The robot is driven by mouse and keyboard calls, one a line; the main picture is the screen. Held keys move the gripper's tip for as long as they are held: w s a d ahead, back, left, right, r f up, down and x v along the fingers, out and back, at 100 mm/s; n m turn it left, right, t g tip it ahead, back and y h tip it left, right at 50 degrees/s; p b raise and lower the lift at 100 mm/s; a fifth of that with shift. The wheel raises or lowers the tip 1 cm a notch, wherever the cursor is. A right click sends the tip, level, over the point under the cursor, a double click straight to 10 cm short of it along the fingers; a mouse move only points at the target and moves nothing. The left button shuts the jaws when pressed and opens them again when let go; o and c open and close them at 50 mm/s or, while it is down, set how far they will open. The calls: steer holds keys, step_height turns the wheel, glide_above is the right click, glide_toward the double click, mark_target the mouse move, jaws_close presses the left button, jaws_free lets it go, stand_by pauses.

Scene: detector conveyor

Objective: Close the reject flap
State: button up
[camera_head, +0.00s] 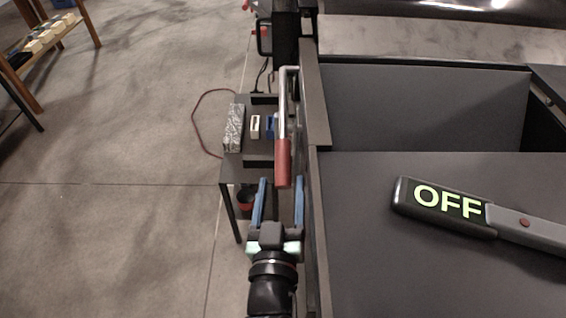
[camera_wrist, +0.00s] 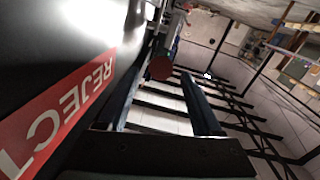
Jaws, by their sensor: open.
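My gripper (camera_head: 281,182) is open, its two blue fingers pointing up the picture alongside the machine's left side. A lever with a grey bent rod and a red grip (camera_head: 283,163) lies just ahead, the grip's lower end level with the fingertips and between them in the picture. In the wrist view the red round end of the grip (camera_wrist: 160,68) shows near the fingertips; contact cannot be told. A red REJECT label (camera_wrist: 62,115) is on the machine's side at left. A dark recessed panel (camera_head: 425,105) shows in the machine top; whether it is the flap is unclear.
A small side table (camera_head: 232,172) with small items stands left of the lever, close to the fingers. A wooden rack (camera_head: 62,40) stands far left. The floor at left is mostly clear.

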mark_target(283, 170)
steer(key=shift+w+d+p, duration=0.15)
steer(key=shift+w+p, duration=0.25)
steer(key=shift+w, duration=2.05)
jaws_close()
